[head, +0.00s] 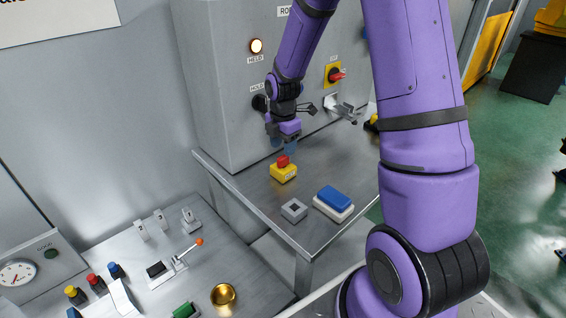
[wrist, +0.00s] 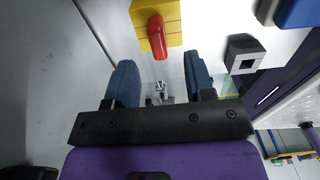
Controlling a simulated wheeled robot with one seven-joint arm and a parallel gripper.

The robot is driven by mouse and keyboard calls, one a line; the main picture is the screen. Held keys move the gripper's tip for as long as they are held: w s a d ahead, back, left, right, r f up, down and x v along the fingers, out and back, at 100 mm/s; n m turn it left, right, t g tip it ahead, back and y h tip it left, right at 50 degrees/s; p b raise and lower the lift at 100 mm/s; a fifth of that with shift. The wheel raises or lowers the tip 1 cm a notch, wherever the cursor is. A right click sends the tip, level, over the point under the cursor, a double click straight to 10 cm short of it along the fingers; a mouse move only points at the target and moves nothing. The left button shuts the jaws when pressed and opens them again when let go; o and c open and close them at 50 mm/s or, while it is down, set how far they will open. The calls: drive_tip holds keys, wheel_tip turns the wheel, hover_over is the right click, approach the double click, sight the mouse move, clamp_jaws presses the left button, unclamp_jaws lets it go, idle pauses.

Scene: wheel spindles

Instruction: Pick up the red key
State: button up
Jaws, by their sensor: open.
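The red key (head: 283,161) stands up from a yellow block (head: 284,174) on the grey metal table, in front of the cabinet. In the wrist view the red key (wrist: 157,37) lies just beyond my fingertips, roughly midway between the two blue fingers, with the yellow block (wrist: 173,12) around its base. My gripper (head: 286,147) is open and empty, pointing down just above and slightly behind the key in the head view. My gripper also shows in the wrist view (wrist: 160,64). The fingers appear apart from the key.
A blue-topped white block (head: 335,198) and a small grey block with a dark square opening (head: 294,210) stand nearer the table's front edge. The grey cabinet (head: 225,80) with knobs rises behind. A lower bench (head: 180,235) with switches and a brass cup (head: 223,295) is at left.

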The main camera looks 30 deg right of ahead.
sight(283, 158)
wheel_tip(283, 158, down, 5)
drive_tip(key=shift+w+d+f, duration=0.1)
idle(0.3)
clamp_jaws()
